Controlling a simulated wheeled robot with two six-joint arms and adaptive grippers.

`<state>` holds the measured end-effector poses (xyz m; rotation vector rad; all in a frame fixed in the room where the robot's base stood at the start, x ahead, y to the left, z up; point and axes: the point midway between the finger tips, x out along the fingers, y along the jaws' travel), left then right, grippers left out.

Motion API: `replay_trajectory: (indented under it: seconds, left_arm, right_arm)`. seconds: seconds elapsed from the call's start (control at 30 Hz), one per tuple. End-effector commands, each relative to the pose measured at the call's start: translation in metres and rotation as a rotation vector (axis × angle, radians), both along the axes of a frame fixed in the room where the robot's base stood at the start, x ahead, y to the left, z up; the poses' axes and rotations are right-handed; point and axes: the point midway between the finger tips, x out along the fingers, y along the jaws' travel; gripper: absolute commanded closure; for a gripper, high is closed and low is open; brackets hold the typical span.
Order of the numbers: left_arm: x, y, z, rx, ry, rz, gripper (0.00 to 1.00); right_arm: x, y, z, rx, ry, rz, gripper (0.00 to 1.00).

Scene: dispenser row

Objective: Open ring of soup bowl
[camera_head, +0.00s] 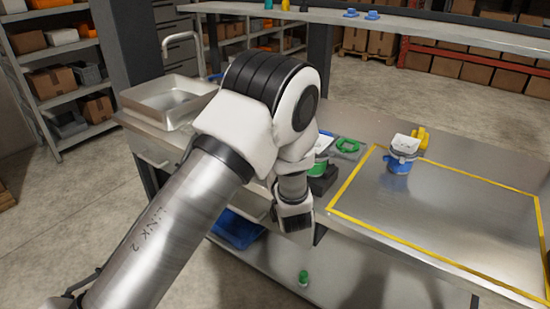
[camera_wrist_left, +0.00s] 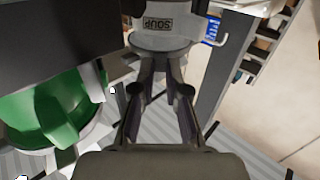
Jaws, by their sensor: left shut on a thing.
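The soup bowl (camera_wrist_left: 165,22), a grey-white container with a SOUP label, is at the top of the left wrist view, cut off by the frame edge. A round grey ring (camera_wrist_left: 160,43) runs along its lower edge, with a pale hooked handle at the right. My left gripper (camera_wrist_left: 160,72) is shut on the ring, its fingers close together at the ring's near edge. In the head view my left gripper (camera_head: 293,222) points down at the front edge of the counter. There my arm hides the soup bowl. My right gripper is not in view.
A green bowl (camera_wrist_left: 45,112) is left of my fingers, beside a dark block (camera_wrist_left: 60,35). A metal sink (camera_head: 168,102) is at left.

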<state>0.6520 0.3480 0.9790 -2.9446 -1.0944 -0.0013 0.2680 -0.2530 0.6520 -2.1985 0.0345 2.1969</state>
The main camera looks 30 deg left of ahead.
Motion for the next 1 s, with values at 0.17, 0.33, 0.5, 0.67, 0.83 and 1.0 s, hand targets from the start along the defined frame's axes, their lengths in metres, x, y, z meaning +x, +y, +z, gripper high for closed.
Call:
replay_trajectory:
  seconds: [0.17,0.33,0.5,0.67,0.83,1.0]
  left_arm:
    - [0.0,0.0,-0.001,-0.001,0.003,0.0,0.83]
    - [0.0,0.0,-0.001,-0.001,0.002,-0.001,0.6]
    - [0.0,0.0,0.0,-0.001,0.001,-0.001,0.6]
    - [-0.01,-0.01,0.0,0.003,0.003,-0.005,0.6]
    - [-0.036,-0.033,-0.001,0.005,0.004,-0.006,0.6]
    - [-0.054,-0.047,-0.001,0.002,0.003,-0.003,0.6]
  right_arm:
    - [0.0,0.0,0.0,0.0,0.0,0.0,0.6]
    - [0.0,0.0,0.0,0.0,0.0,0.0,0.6]
    - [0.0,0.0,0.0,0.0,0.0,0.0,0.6]
    - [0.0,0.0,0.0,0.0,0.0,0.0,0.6]
    - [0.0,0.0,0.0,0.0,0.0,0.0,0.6]
    - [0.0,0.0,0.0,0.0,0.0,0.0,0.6]
